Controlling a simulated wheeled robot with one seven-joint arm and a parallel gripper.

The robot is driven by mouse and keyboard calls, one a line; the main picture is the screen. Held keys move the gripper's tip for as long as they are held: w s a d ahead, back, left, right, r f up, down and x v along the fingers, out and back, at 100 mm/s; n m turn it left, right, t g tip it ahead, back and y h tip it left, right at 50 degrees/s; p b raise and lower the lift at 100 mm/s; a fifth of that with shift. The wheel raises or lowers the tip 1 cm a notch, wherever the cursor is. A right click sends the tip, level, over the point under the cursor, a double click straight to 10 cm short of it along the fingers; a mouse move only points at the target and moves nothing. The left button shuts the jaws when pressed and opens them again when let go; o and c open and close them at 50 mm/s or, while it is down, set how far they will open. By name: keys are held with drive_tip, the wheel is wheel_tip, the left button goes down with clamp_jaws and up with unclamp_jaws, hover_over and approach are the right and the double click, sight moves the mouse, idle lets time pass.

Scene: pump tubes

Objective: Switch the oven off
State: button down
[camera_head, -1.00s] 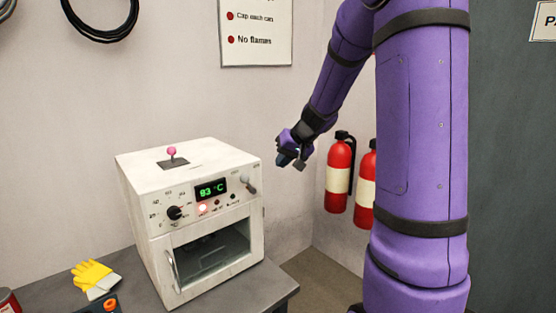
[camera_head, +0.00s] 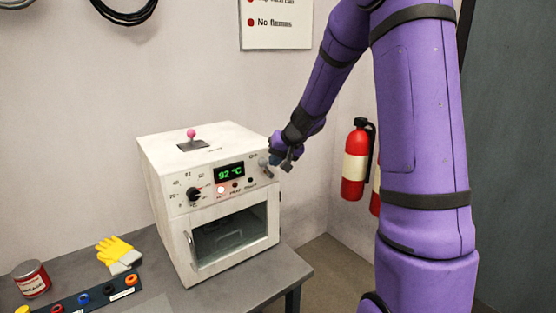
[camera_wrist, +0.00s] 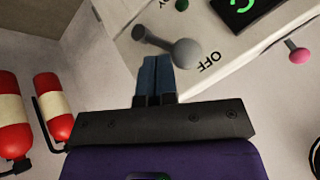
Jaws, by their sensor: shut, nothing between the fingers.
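The white oven (camera_head: 165,185) stands on a grey table, its green display reading 92 °C and a small light glowing below it. A grey lever switch (camera_head: 264,163) sits at the front panel's right end, partly hidden by my gripper. In the wrist view the grey lever (camera_wrist: 183,50) lies just beyond the fingertips, near the printed word OFF. My gripper (camera_head: 281,163) is beside the oven's right edge, its blue fingers (camera_wrist: 156,62) shut and empty. I cannot tell whether the tips touch the lever. A black dial (camera_head: 194,194) is on the panel's left.
A pink-knobbed stick (camera_head: 191,134) stands on the oven top. Red extinguishers (camera_head: 356,165) hang on the wall right of my gripper. Yellow gloves (camera_head: 117,252), a red can (camera_head: 31,279) and a rack (camera_head: 95,296) lie left on the table (camera_head: 245,291).

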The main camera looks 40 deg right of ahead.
drive_tip(key=shift+a+f+n+h, duration=0.15)
drive_tip(key=shift+a+n+h, duration=0.15)
drive_tip(key=shift+a+h, duration=0.8)
drive_tip(key=shift+d, duration=0.15)
drive_tip(key=shift+d, duration=0.7)
drive_tip(key=shift+d, duration=0.1)
